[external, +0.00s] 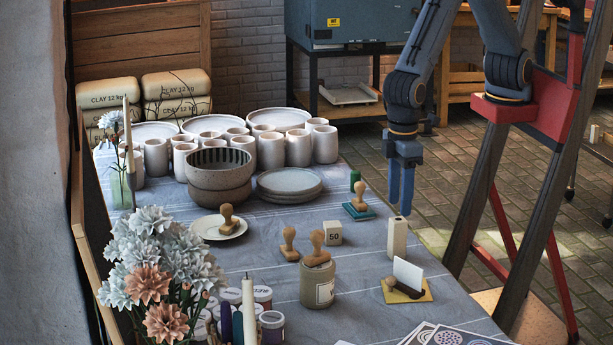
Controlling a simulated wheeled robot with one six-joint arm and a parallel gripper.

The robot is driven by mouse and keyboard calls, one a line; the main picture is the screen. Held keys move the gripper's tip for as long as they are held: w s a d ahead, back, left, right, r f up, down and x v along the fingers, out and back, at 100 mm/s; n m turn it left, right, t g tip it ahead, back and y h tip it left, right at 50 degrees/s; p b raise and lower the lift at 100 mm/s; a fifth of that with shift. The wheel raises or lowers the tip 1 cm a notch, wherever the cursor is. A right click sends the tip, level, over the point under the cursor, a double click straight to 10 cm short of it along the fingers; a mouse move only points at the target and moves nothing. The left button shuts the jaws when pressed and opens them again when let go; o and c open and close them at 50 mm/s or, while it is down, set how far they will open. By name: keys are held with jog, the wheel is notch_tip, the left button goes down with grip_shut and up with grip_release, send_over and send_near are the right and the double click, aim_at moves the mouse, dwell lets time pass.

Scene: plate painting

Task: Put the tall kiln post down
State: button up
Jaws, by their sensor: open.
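A tall, pale, square-sided kiln post (397,239) stands upright on the cloth near the table's right edge. My gripper (400,203) points straight down, with its blue fingers just above the post's top in the picture. The gripper is open and nothing shows between its fingers. A small gap shows between the fingertips and the post. How far apart they are in depth cannot be told from this one view.
On the cloth-covered table (360,285), a block marked 50 (332,233), a green stamp pad (358,211) and a card holder (406,283) stand near the post. Bowls (219,174), plates (289,184) and several cups crowd the back. Flowers (150,262) stand front left.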

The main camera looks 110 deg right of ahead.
jog(key=shift+r, duration=0.3)
jog(key=s+d+r, duration=0.1)
jog(key=s+d, duration=0.2)
jog(key=d, duration=0.6)
jog(key=s+d+r, duration=0.1)
jog(key=s+d, duration=0.3)
jog(key=d, duration=0.6)
jog(key=s+d+r, duration=0.1)
jog(key=s+d, duration=0.3)
jog(key=d, duration=0.6)
jog(key=shift+d+r+t, duration=0.15)
jog(key=shift+d+t, duration=0.05)
jog(key=shift+t, duration=0.1)
jog(key=shift+o, duration=0.4)
jog(key=s+d, duration=0.4)
jog(key=s, duration=0.1)
jog(key=shift+s+f, duration=0.25)
jog(key=shift+w+r, duration=0.1)
